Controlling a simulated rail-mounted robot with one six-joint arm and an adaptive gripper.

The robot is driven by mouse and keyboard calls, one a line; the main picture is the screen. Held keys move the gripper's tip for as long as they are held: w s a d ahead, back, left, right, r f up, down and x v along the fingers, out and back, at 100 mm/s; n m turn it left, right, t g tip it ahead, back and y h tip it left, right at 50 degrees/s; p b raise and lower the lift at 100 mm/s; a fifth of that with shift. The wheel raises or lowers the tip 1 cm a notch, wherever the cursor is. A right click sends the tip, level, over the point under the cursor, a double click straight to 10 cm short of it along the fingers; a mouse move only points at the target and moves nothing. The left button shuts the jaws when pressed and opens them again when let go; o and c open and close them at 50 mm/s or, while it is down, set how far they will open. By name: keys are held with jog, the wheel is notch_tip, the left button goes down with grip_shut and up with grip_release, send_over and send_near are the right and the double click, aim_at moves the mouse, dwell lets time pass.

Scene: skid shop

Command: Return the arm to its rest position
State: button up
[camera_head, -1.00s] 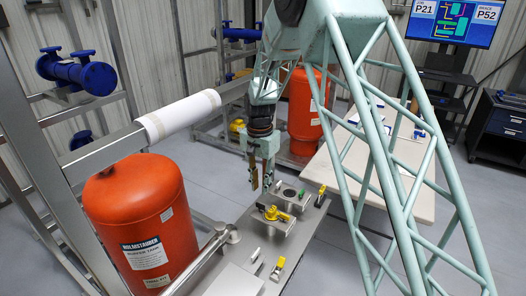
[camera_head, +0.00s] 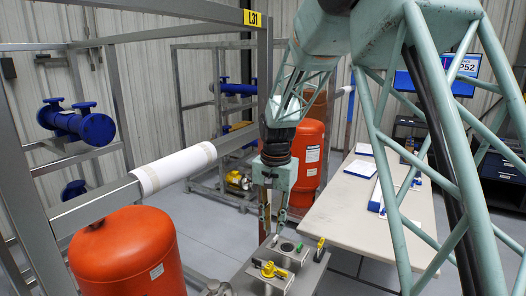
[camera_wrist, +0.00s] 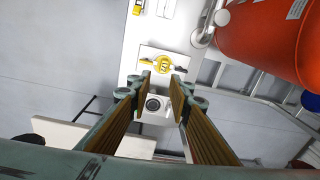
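My arm's pale green lattice link (camera_head: 440,150) rises through the right half of the head view, and the forearm comes down near the middle. My gripper (camera_head: 273,230) hangs pointing down over the metal bench, close to the yellow-handled valve (camera_head: 270,269). In the wrist view my gripper (camera_wrist: 161,85) has its two brown-padded fingers apart, with nothing between them. Beyond the fingertips the wrist view shows a block with a round dark port (camera_wrist: 154,104) and the valve (camera_wrist: 163,64). The exact height of the fingertips above the bench is hard to tell.
An orange tank (camera_head: 128,255) and a grey frame with a white-wrapped rail (camera_head: 175,170) stand at the left. Another orange tank (camera_head: 308,150) stands behind my gripper. A pale table (camera_head: 345,210) with papers and blue items is at the right. Grey floor shows between them.

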jog(key=s+d+r+n+b, duration=0.1)
jog(key=s+d+r, duration=0.35)
jog(key=s, duration=0.25)
jog(key=s+d+r+n+t+b, duration=0.1)
jog(key=s+d+r, duration=0.2)
jog(key=s+r, duration=0.35)
jog(key=s+d+r+b, duration=0.1)
jog(key=s+d+r, duration=0.35)
jog(key=s, duration=0.35)
jog(key=s+d+n+t+b, duration=0.1)
jog(key=s+d+b, duration=0.1)
jog(key=s, duration=1.1)
jog(key=s+d+f+n+t+b, duration=0.1)
jog(key=s+d+n, duration=0.1)
jog(key=s, duration=1.2)
jog(key=shift+d+f+b, duration=0.3)
jog(key=shift+d+b, duration=0.1)
jog(key=shift+d, duration=0.4)
jog(key=shift+a, duration=0.1)
